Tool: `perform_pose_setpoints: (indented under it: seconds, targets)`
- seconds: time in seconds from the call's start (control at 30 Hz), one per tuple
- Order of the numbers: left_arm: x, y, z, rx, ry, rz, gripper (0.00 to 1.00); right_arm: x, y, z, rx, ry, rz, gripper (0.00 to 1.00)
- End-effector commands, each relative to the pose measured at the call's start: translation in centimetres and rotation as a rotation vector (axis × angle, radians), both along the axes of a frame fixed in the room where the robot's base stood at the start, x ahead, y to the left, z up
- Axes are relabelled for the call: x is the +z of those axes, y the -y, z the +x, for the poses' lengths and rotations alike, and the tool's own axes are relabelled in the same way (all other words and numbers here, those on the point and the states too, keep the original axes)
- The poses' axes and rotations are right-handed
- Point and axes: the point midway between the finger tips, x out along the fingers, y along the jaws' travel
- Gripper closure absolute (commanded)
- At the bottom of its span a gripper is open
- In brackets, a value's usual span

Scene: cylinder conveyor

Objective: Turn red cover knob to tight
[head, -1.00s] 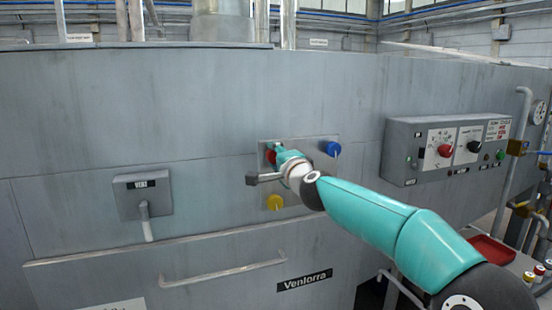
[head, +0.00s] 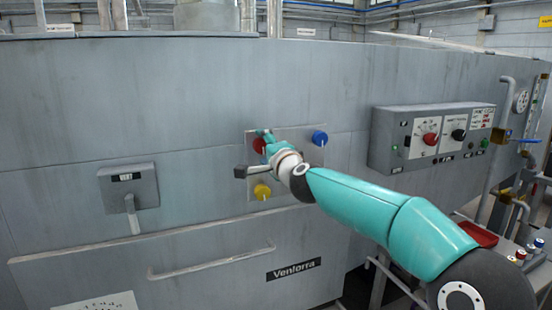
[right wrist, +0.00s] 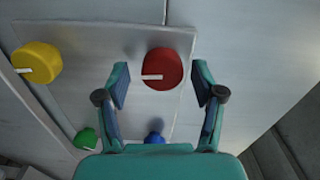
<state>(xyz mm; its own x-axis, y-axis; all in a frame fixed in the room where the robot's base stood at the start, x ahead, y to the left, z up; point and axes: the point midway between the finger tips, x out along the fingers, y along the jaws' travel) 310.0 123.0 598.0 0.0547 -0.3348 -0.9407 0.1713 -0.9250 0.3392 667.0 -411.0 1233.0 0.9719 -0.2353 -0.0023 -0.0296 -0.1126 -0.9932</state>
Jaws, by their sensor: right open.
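The red cover knob (right wrist: 165,68) sits on a metal plate (right wrist: 105,50) and has a white pointer mark toward its left edge in the right wrist view. In the head view the red knob (head: 259,145) is partly hidden behind my right gripper (head: 262,150). My right gripper (right wrist: 160,88) is open, with one finger on each side of the red knob and a gap to it on both sides. I cannot tell how deep the fingers reach. My left gripper is not in view.
A yellow knob (head: 262,191) and a blue knob (head: 319,138) share the plate; a green knob (right wrist: 86,138) shows in the right wrist view. A grey control box (head: 390,150) stands out at right. A VENT box (head: 128,186) with a handle is at left.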

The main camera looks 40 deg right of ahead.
Motion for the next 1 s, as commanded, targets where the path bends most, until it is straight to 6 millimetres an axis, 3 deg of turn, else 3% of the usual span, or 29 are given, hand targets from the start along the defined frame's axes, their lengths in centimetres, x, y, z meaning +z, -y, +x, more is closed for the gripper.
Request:
perform_pose_setpoints:
  seconds: [0.5, 0.7, 1.0]
  targets:
    - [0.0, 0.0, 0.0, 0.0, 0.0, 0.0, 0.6, -0.1, -2.2, -8.9, 0.001, 0.001, 0.002, 0.32]
    - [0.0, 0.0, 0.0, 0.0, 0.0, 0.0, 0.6, -0.2, -2.6, -10.4, 0.001, -0.001, 0.0, 0.32]
    - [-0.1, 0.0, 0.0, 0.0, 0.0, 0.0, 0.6, -0.2, -2.6, -10.5, 0.001, -0.001, 0.0, 0.32]
